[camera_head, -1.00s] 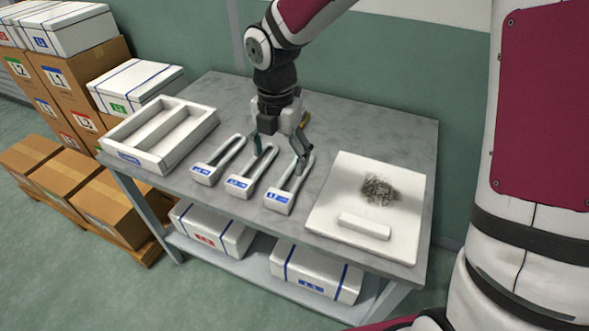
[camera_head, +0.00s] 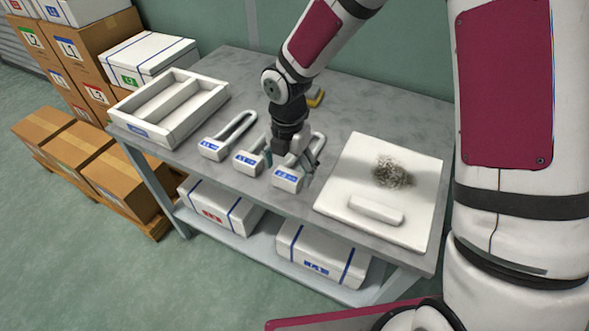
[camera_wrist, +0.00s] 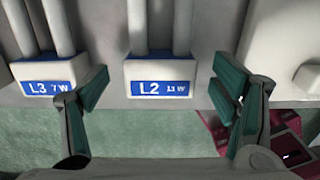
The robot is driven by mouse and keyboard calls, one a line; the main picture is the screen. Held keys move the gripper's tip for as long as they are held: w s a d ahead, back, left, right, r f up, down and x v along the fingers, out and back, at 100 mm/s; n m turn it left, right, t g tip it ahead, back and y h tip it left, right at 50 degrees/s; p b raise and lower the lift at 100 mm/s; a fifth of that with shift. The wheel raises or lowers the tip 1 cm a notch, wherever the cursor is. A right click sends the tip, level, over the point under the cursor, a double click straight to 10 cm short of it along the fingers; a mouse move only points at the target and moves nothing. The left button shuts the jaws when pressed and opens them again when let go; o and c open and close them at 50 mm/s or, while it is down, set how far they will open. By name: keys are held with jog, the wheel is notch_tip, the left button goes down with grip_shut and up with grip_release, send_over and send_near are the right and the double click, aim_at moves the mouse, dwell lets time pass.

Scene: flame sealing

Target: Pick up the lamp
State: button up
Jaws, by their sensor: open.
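Three white U-shaped lamps with blue-labelled bases lie side by side on the table. The right lamp (camera_head: 288,181), labelled L2 11 W, also shows in the wrist view (camera_wrist: 160,68). The middle lamp (camera_head: 249,162), labelled L3 7 W, shows at the left of the wrist view (camera_wrist: 45,70). My wrist partly hides the lamp tubes.
A white two-slot tray (camera_head: 140,126) stands at the table's left. A white board (camera_head: 350,165) with grey fibre (camera_head: 391,172) and a white bar (camera_head: 376,210) lies right of the lamps. Something yellow (camera_head: 316,98) is partly hidden behind my arm. The table's front edge is close.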

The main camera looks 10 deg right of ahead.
notch_tip(320, 180, down, 2)
jog(key=shift+f, duration=0.2)
jog(key=c, duration=1.3)
jog(key=shift+r, duration=0.1)
jog(key=shift+c, duration=0.2)
